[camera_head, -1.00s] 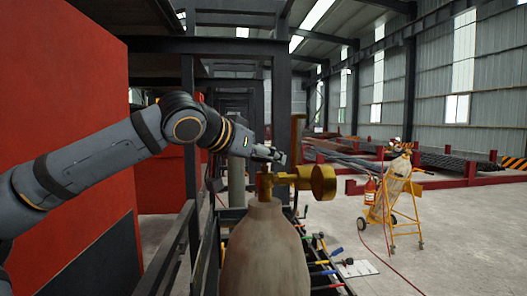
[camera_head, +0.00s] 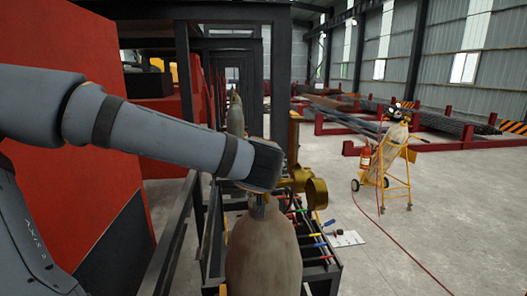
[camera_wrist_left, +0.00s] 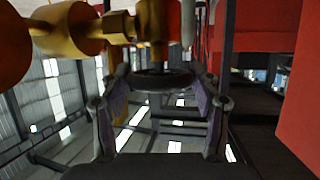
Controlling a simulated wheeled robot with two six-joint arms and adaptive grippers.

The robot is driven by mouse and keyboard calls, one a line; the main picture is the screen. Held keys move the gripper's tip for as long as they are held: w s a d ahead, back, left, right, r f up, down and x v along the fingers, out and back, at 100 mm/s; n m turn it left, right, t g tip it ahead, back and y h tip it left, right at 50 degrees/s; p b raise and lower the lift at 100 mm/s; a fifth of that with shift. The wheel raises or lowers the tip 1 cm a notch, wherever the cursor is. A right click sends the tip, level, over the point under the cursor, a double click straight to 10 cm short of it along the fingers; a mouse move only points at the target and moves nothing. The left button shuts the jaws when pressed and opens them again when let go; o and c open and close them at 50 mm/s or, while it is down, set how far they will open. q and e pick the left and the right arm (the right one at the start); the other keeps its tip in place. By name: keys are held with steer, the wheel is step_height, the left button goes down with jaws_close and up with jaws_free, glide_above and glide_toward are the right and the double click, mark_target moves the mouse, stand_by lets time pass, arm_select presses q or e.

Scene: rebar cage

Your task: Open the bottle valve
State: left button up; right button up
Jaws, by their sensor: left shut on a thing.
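A large tan gas bottle (camera_head: 263,255) stands upright at the bottom middle of the head view. Its brass valve (camera_head: 317,190) sticks out to the right at the top, partly hidden by my left arm. In the left wrist view the brass valve body (camera_wrist_left: 75,30) fills the upper left. My left gripper (camera_wrist_left: 163,82) is shut on a dark round handwheel (camera_wrist_left: 163,78), with one finger on either side of its rim. My left wrist hides the gripper and handwheel in the head view. My right gripper is not in view.
A dark metal rack (camera_head: 207,235) with several coloured-handled tools surrounds the bottle. A red cabinet wall (camera_head: 60,40) stands close on the left. A yellow cart (camera_head: 397,175) with another bottle and a red extinguisher (camera_head: 365,158) stands on open floor at right.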

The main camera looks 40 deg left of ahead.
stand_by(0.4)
arm_select(q)
steer(key=o, duration=1.1)
steer(key=shift+o, duration=0.2)
